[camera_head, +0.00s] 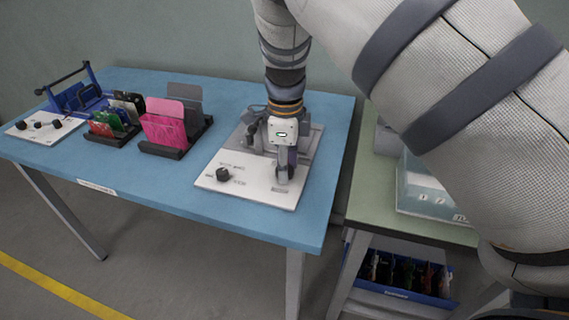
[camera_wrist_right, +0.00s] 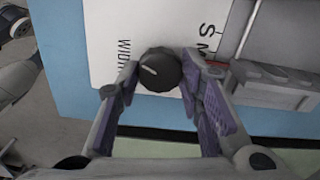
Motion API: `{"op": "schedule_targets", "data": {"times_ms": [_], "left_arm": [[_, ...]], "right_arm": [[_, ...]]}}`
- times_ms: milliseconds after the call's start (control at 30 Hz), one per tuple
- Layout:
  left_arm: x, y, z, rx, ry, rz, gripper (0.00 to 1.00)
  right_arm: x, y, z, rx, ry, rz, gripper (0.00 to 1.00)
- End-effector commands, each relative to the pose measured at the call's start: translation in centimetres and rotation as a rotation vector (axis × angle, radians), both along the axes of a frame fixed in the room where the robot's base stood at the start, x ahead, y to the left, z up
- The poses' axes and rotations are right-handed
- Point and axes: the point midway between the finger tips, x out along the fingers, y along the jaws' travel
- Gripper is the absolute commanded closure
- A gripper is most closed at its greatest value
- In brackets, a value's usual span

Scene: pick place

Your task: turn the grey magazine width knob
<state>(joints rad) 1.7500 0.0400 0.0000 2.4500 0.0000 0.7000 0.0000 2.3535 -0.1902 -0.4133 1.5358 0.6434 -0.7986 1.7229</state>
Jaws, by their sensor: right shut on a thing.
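The width knob (camera_wrist_right: 160,70) is dark grey and round with a white pointer line, on a white panel beside a partly covered "WID..." label. My right gripper (camera_wrist_right: 158,80) has a finger on each side of it and is shut on it. In the head view my right gripper (camera_head: 286,172) points down at the right part of the white panel (camera_head: 262,194), and its fingers hide the knob. A second, black knob (camera_head: 223,174) stands at the panel's left front. My left gripper is not in view.
A grey fixture (camera_wrist_right: 270,85) stands close beside the right gripper. On the blue table (camera_head: 150,192) are a rack with pink plates (camera_head: 164,125), a rack of small coloured cards (camera_head: 107,120) and a blue device (camera_head: 75,95). A green table (camera_head: 378,185) adjoins on the right.

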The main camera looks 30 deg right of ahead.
Motion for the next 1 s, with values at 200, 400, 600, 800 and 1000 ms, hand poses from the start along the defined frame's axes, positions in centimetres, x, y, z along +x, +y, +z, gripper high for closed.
{"op": "schedule_targets", "data": {"times_ms": [200, 400, 600, 800, 1000], "left_arm": [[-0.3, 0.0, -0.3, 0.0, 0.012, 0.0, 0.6], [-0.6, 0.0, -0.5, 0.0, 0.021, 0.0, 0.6], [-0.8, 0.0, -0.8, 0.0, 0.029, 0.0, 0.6], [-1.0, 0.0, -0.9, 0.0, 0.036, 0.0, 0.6], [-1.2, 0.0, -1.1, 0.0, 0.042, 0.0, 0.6]], "right_arm": [[-0.1, 0.1, -0.3, 0.0, 0.006, -0.202, 0.94], [-0.2, 0.1, -0.3, -0.001, 0.008, -0.392, 0.94], [-0.2, 0.1, -0.4, -0.001, 0.008, -0.581, 0.94], [-0.2, 0.1, -0.3, -0.001, 0.007, -0.764, 0.94], [-0.2, 0.2, -0.3, -0.001, 0.007, -0.919, 0.94]]}}
